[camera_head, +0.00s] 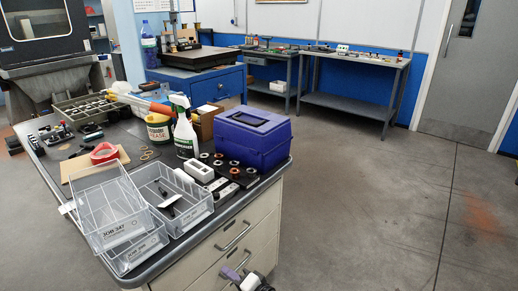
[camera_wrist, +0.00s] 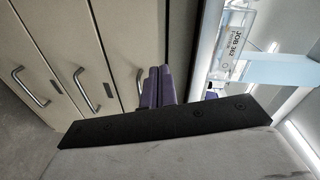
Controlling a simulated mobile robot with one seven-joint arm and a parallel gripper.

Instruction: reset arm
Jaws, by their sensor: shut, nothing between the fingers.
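My gripper shows at the bottom edge of the head view (camera_head: 232,274), low in front of the bench's drawers. In the wrist view its two purple fingers (camera_wrist: 157,86) are shut together with nothing between them. They are beside the cream drawer fronts (camera_wrist: 95,50) and apart from the objects on the bench top. Most of my arm is out of view.
The bench (camera_head: 228,208) holds clear job trays (camera_head: 112,205), a purple toolbox (camera_head: 252,138), a spray bottle (camera_head: 185,135) and a grease tub (camera_head: 159,130). Metal drawer handles (camera_head: 233,237) stick out. The floor on the right (camera_head: 380,210) is clear.

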